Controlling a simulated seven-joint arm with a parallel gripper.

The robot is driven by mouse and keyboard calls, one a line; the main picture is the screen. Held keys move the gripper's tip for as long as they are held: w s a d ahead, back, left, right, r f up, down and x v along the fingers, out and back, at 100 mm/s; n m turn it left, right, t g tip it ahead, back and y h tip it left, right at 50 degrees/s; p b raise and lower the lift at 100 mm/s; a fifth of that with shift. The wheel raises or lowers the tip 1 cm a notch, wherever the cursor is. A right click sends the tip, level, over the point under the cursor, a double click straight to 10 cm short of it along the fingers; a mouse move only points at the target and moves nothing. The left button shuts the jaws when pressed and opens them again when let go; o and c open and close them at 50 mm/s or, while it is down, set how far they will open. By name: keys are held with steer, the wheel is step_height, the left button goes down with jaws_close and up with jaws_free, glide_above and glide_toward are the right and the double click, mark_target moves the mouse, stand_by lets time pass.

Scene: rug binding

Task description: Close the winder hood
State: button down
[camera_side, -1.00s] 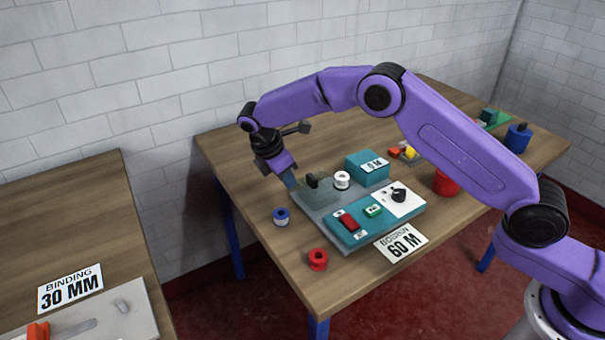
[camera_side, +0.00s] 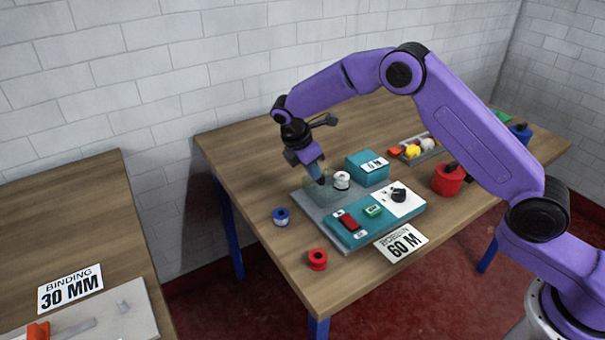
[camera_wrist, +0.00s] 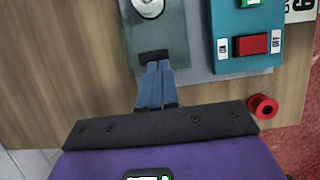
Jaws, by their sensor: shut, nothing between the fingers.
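The winder hood (camera_side: 318,192) is a see-through greenish cover on the grey winder base (camera_side: 345,243), to the left of a white spool (camera_side: 342,180). The spool looks uncovered in the side view. In the wrist view the hood (camera_wrist: 176,40) ends in a dark handle block (camera_wrist: 153,56). My gripper (camera_side: 320,179) is shut and empty, pointing down at the hood's handle edge. In the wrist view my gripper's fingertips (camera_wrist: 155,66) are right at the block, touching or nearly so. The handle is mostly hidden behind the fingers in the side view.
A teal block (camera_side: 367,168) stands behind the spool. A teal control panel with a red switch (camera_side: 348,220) and green button (camera_side: 373,211) lies in front. Blue (camera_side: 281,217) and red (camera_side: 317,259) spools stand on the table at left and front.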

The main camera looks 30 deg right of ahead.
glide_above(338, 176)
steer(key=a, duration=0.2)
steer(key=shift+a, duration=0.2)
steer(key=shift+f, duration=0.1)
